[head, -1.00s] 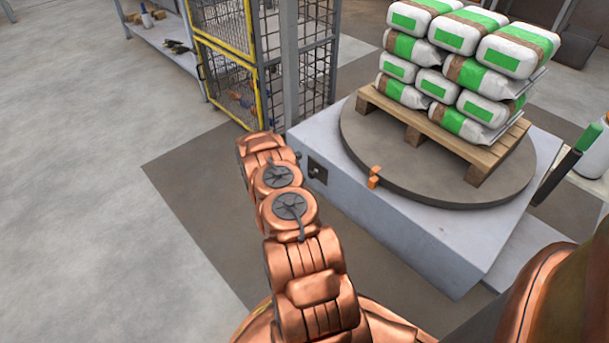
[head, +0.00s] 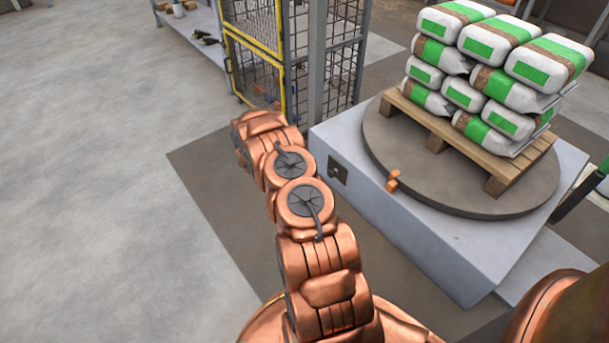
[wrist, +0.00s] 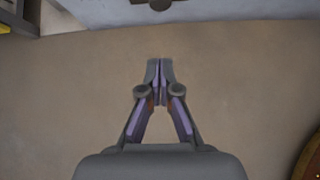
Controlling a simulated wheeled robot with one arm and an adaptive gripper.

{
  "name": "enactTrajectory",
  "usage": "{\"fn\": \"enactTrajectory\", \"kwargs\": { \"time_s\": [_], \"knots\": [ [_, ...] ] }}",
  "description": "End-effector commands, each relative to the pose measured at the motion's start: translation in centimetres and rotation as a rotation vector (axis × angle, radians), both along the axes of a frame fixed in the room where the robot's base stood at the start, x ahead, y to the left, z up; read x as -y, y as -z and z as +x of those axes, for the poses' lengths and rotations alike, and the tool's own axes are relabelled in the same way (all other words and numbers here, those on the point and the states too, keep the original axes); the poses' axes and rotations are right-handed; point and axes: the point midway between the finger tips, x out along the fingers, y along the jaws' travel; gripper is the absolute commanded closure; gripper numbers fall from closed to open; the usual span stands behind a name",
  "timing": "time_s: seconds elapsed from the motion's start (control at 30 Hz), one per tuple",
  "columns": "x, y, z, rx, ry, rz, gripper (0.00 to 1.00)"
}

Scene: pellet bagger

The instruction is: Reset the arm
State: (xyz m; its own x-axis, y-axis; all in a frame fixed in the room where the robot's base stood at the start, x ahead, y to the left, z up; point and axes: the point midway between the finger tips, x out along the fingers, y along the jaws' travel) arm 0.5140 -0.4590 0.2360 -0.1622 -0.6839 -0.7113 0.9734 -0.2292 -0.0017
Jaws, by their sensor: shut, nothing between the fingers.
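My gripper (wrist: 160,68) shows in the wrist view, pointing at bare brown floor (wrist: 70,100). Its two fingertips meet, and nothing is between them. In the head view my copper arm (head: 305,210) reaches up the middle of the picture, its far end bent over left of the turntable base. The gripper itself is hidden behind the arm's far end there.
A grey base (head: 420,245) with a round turntable (head: 400,175) stands to the right, close to my arm. It bears a wooden pallet (head: 440,130) of stacked white-and-green bags (head: 485,95). A yellow-framed mesh cage (head: 252,60) stands beyond. Floor at left is clear.

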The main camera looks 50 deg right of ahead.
Motion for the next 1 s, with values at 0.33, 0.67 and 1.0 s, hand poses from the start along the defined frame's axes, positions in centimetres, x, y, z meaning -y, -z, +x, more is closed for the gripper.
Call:
{"fn": "enactTrajectory", "kwargs": {
  "time_s": [0.33,0.67,1.0],
  "knots": [
    [0.0,0.0,0.0,0.000,0.000,0.000,1.00],
    [-0.9,-7.7,0.6,0.059,0.079,-0.023,1.00],
    [-4.4,-21.7,-0.2,0.175,0.263,-0.050,1.00]
  ]
}}
